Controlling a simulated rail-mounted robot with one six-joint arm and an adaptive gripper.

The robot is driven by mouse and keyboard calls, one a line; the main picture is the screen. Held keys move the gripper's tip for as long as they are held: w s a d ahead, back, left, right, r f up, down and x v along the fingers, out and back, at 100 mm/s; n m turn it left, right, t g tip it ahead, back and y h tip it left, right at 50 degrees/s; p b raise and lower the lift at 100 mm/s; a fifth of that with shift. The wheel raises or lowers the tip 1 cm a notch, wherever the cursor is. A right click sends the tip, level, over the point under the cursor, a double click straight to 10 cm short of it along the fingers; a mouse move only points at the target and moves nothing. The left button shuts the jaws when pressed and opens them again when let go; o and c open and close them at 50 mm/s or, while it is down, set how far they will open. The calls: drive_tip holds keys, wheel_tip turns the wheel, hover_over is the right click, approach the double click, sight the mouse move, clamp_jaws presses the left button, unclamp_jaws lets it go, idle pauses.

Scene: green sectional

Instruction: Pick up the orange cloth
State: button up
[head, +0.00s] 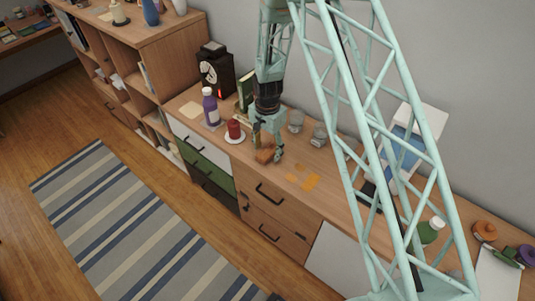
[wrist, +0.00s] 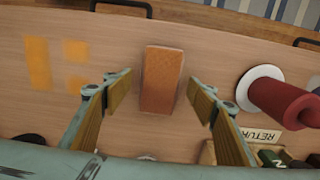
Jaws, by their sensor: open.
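The orange cloth (wrist: 163,80) appears in the wrist view as a small, textured orange-brown oblong lying on the wooden cabinet top (wrist: 215,50). In the head view the cloth (head: 264,155) shows just below my gripper (head: 266,140), partly covered by it. My gripper is open. In the wrist view my gripper (wrist: 160,95) has one wood-coloured finger on each side of the cloth, with gaps between fingers and cloth. Nothing is held.
A red candle (head: 234,129) on a white dish stands close by, left of my gripper in the head view. A purple bottle (head: 210,106) stands beyond it. Flat orange patches (head: 303,182) mark the top to the right. Glass jars (head: 296,121) stand behind.

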sight(268, 151)
drive_tip(key=shift+c, duration=0.3)
drive_tip(key=c, duration=0.9)
drive_tip(key=shift+r, duration=0.2)
drive_tip(key=shift+r, duration=1.6)
drive_tip(key=s+d, duration=0.1)
drive_tip(key=s, duration=0.4)
drive_tip(key=s+d+r+b, duration=0.1)
drive_tip(key=s+d, duration=0.1)
drive_tip(key=s, duration=0.3)
drive_tip(key=s+d+b, duration=0.1)
drive_tip(key=s, duration=0.4)
drive_tip(key=shift+s+d+r, duration=0.2)
drive_tip(key=shift+r, duration=0.05)
